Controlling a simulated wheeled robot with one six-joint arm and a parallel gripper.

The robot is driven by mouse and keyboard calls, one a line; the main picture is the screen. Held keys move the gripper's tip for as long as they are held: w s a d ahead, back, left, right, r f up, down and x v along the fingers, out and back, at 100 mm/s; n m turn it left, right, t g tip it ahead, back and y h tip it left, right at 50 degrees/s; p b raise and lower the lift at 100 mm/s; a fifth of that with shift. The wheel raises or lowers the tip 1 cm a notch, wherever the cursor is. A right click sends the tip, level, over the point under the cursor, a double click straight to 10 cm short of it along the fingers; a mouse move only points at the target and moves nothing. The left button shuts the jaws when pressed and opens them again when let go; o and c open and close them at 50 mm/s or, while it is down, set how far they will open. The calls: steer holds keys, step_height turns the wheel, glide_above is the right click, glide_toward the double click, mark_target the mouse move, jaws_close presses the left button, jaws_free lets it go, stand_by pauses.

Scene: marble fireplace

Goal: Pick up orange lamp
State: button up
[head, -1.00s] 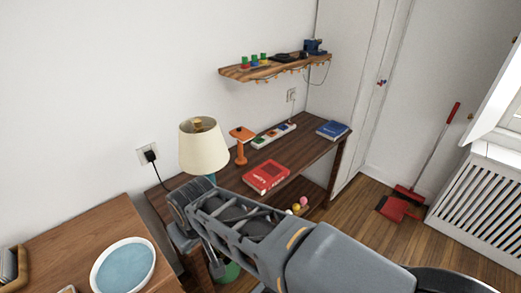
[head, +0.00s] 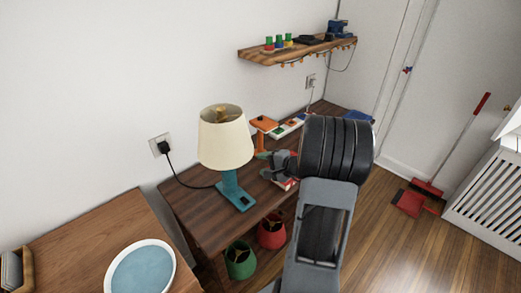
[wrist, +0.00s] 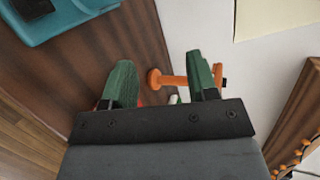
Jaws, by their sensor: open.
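The orange lamp (head: 263,124) stands on the dark wooden desk near the wall, just right of the cream-shaded teal lamp. My gripper (head: 276,165) is in front of it in the head view, hiding part of its lower side. In the wrist view the open green fingers of my gripper (wrist: 160,66) are apart. The orange lamp (wrist: 174,80) shows between them, lying across the picture, with its round base towards the left finger. Its other end passes behind the right finger. I cannot tell whether either finger touches it.
The teal lamp (head: 231,190) stands close left of my gripper; its base corner shows in the wrist view (wrist: 55,18). A wall shelf (head: 290,50) hangs above. A red book is mostly hidden.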

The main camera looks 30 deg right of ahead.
mark_target(273, 129)
steer(key=w+d+r+m+t+h, duration=0.1)
steer(key=d+m+t+h, duration=0.15)
steer(key=d, duration=0.35)
steer(key=w+d+r+m+t+h, duration=0.1)
steer(key=w+d+r+t+h, duration=0.1)
steer(key=d+t+h, duration=0.3)
steer(key=w, duration=0.2)
steer(key=w+d+g+p, duration=0.1)
steer(key=w, duration=0.1)
steer(key=w+g, duration=0.1)
steer(key=w, duration=0.2)
steer(key=shift+d+f, duration=0.2)
steer(key=shift+d, duration=0.15)
steer(key=shift+w+r+p, duration=0.1)
steer(key=shift+w+p, duration=1)
steer(key=shift+w, duration=1.8)
steer(key=shift+d, duration=0.1)
jaws_close()
